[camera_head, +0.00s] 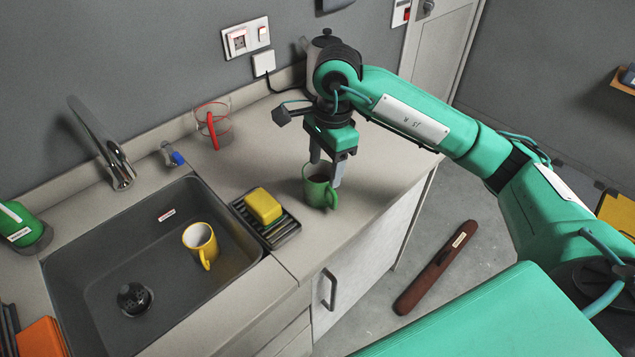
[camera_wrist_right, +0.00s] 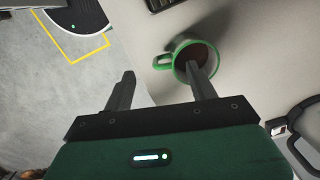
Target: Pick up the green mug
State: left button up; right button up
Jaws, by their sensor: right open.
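The green mug (camera_head: 315,190) stands upright on the counter near its front edge, with a dark inside. Its handle faces the front right in the head view. My right gripper (camera_head: 326,170) is open and points down at the mug. In the wrist view, the mug (camera_wrist_right: 179,57) lies ahead of the right gripper (camera_wrist_right: 160,70). One finger overlaps the mug's mouth, the other is outside it, and the handle shows between them. I cannot tell whether the first finger is inside the mug or above it. My left gripper is not in view.
A yellow sponge (camera_head: 263,205) lies on a dark rack (camera_head: 278,234) left of the mug. A yellow mug (camera_head: 200,243) is in the sink (camera_head: 85,258). A clear jug with a red handle (camera_head: 212,130) stands behind.

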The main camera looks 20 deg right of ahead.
aim_at(323, 190)
jog(key=shift+w+d+r+h, duration=0.15)
jog(key=shift+d+h, duration=0.1)
jog(key=shift+d, duration=0.25)
jog(key=shift+w+d+r+h, duration=0.1)
jog(key=shift+d+h, duration=0.15)
jog(key=shift+d, duration=0.25)
notch_tip(323, 190, down, 8)
jog(key=shift+s+f+p, duration=0.1)
jog(key=shift+f+p, duration=0.05)
jog(key=shift+p, duration=0.65)
jog(key=f+p, duration=0.1)
jog(key=f, duration=0.1)
jog(key=f+p, duration=0.1)
jog(key=f, duration=0.1)
jog(key=shift+s+d+f, duration=0.1)
jog(key=shift+s+f, duration=0.05)
jog(key=shift+s, duration=0.05)
jog(key=shift+f, duration=0.5)
jog(key=shift+r, duration=0.1)
grip_shut()
